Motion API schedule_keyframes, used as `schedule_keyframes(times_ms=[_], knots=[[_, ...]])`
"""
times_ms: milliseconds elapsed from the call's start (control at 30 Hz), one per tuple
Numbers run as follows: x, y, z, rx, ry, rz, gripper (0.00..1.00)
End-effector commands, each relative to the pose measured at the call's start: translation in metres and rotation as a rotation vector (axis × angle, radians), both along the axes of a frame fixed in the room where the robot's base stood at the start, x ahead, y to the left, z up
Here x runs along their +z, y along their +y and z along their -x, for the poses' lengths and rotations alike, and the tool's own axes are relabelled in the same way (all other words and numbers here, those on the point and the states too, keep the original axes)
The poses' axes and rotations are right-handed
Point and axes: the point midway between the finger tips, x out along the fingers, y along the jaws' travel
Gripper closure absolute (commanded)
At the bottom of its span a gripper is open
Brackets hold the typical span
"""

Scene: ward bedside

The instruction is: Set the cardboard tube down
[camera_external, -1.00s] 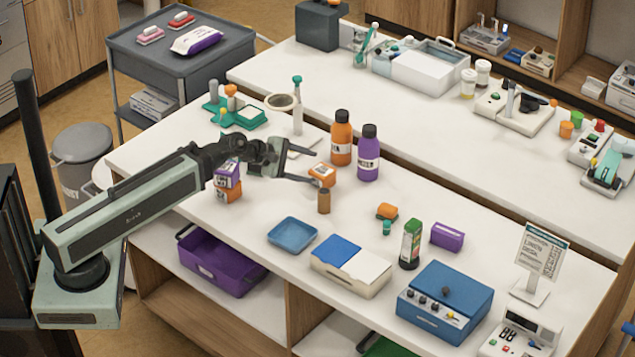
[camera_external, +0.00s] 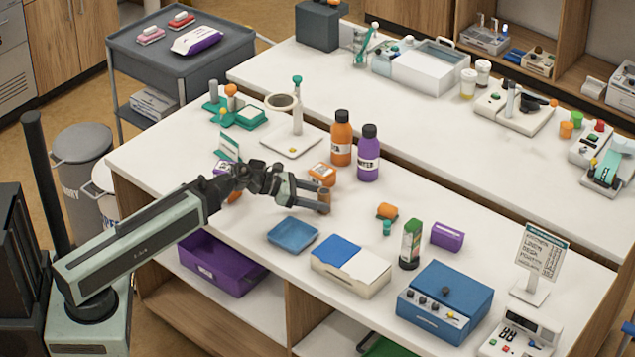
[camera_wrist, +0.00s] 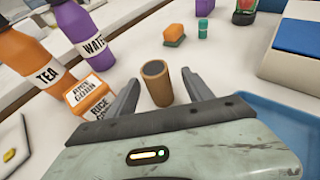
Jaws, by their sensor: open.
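The cardboard tube (camera_wrist: 157,84) is a short brown open-topped cylinder, upright on the white table. In the wrist view it stands between the two fingers of my gripper (camera_wrist: 160,92), with visible gaps on both sides. My gripper is open and does not hold it. In the external view my gripper (camera_external: 317,198) is low over the table, and its fingers partly hide the tube (camera_external: 324,197). Whether a finger touches the tube cannot be told from that view.
An orange rice-corn box (camera_wrist: 91,95) stands close beside the left finger. Orange tea (camera_wrist: 40,57) and purple water (camera_wrist: 82,32) bottles stand behind it. A blue tray (camera_external: 293,234) lies nearer the front edge. An orange-and-green sponge (camera_external: 387,211) lies to the right, with bare table between.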

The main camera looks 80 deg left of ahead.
Motion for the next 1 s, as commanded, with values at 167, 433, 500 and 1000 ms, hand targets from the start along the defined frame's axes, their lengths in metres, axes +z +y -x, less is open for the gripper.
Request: schedule_keyframes(times_ms=[167, 433, 500, 1000], knots=[[-0.017, 0.005, -0.027, -0.002, 0.001, -0.002, 0.4], [-0.021, 0.003, -0.044, 0.0, 0.001, -0.002, 0.4], [-0.021, 0.003, -0.044, 0.0, 0.001, -0.002, 0.4], [-0.019, 0.003, -0.044, 0.0, 0.001, -0.002, 1.0]])
